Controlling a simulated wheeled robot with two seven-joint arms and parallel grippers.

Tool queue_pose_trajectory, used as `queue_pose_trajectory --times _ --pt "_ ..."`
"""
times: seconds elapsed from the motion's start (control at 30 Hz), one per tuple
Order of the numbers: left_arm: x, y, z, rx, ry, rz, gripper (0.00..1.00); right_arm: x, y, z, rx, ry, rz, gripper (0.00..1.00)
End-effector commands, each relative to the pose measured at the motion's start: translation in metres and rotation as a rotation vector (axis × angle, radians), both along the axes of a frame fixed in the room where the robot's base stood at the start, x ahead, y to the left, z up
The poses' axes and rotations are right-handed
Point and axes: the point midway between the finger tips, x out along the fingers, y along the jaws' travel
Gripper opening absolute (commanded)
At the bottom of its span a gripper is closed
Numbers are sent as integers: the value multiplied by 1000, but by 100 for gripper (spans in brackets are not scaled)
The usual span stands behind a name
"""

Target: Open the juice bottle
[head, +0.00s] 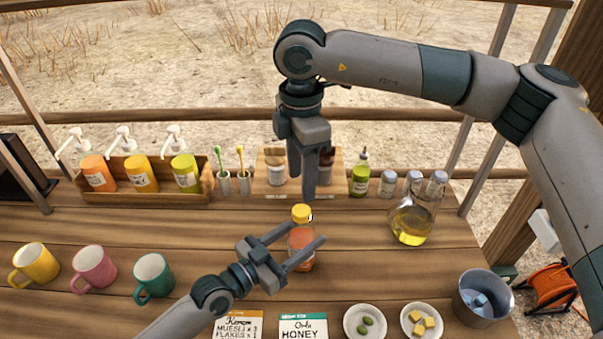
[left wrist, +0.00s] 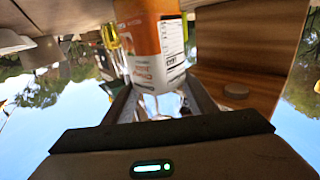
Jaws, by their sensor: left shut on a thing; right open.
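The juice bottle (head: 301,248) is orange with a pale label and stands upright in the middle of the wooden table. Its yellow cap (head: 301,213) is on top. My left gripper (head: 299,249) is shut on the bottle's body from the lower left. The bottle also shows between the fingers in the left wrist view (left wrist: 157,50), with its printed label. My right gripper (head: 309,192) points down just above and behind the cap in the head view. It is open, and its fingers overlap in this view, so the gap between them and the cap is hard to tell.
Yellow, pink and green mugs (head: 152,276) stand at the left. A rack (head: 140,193) of pump bottles and several small bottles line the back. A glass jug (head: 412,222) of yellow liquid stands right. Cards, two small dishes (head: 365,323) and a metal bucket (head: 482,297) are in front.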

Motion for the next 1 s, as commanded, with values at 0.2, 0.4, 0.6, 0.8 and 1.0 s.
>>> queue_pose_trajectory --times 0.2,0.4,0.6,0.8,1.0 --pt "0 0 0 1 1 0 0 0 0 -3 0 1 1 46" --pt "0 0 0 1 1 0 0 0 -1 -17 -2 2 2 46" --pt "0 0 0 1 1 0 0 -1 -1 -42 -2 2 2 46" --pt "0 0 0 1 1 0 0 0 0 -66 -1 2 1 46" --pt "0 0 0 1 1 0 0 0 0 -78 0 1 1 46"
